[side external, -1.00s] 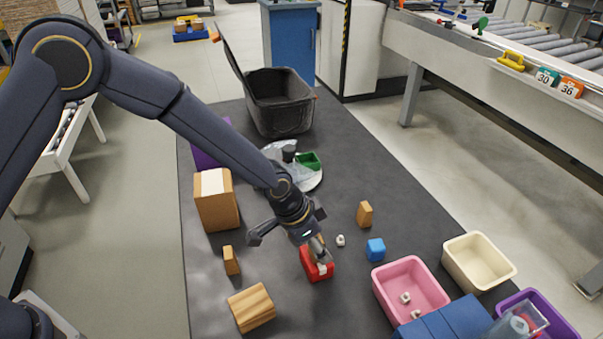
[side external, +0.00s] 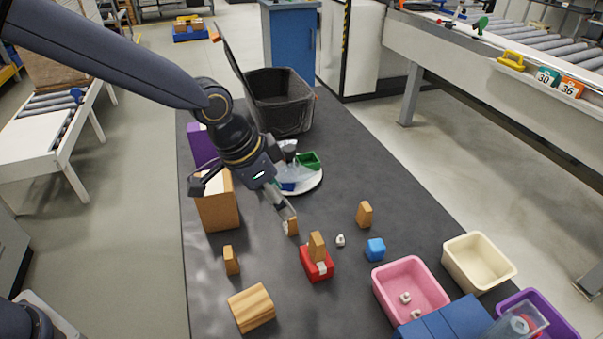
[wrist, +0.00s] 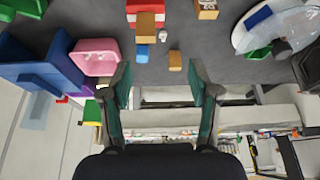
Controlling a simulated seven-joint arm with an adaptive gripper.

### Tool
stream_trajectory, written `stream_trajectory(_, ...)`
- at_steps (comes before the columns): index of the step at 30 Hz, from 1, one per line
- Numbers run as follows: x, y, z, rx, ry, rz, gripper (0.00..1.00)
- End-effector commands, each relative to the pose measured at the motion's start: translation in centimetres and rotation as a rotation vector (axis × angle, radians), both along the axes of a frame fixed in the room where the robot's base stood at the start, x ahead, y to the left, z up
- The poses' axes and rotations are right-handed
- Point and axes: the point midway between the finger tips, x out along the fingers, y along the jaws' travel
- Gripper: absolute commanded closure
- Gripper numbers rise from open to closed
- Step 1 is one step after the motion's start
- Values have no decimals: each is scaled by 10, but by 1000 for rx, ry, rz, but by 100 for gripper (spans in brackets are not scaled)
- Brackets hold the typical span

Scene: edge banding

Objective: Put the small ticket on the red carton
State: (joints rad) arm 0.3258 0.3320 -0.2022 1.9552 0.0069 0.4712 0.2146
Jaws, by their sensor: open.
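The red carton (side external: 318,271) stands on the dark mat, with a white patch on its top and front. A small tan block (side external: 317,246) stands upright on the carton. No piece is clearly readable as the ticket; this tan block may be it. The carton (wrist: 146,4) and the block on it (wrist: 150,24) show at the top of the wrist view. My gripper (side external: 289,222) is to the left of and above the carton, apart from it. In the wrist view my gripper (wrist: 165,85) has its teal fingers spread with nothing between them.
A blue cube (side external: 376,249), a white piece (side external: 340,240) and a pink bin (side external: 408,268) lie right. A wooden block (side external: 251,308) is at front left.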

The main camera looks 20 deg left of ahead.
Motion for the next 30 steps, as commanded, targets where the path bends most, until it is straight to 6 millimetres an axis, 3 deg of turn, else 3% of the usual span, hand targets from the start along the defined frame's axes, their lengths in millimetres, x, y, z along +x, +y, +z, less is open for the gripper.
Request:
stream_trajectory(2, -9, 38, 33, 11, -28, 82, 39)
stream_trajectory(6, -50, 117, 85, 22, -58, 278, 39)
stream_trajectory(9, -91, 163, 107, 13, -71, 421, 39)
stream_trajectory(12, -132, 196, 117, -7, -80, 545, 39)
stream_trajectory(15, -164, 215, 118, -30, -85, 637, 39)
stream_trajectory(19, -187, 227, 116, -50, -85, 703, 39)
stream_trajectory(30, -194, 229, 114, -57, -85, 720, 39)
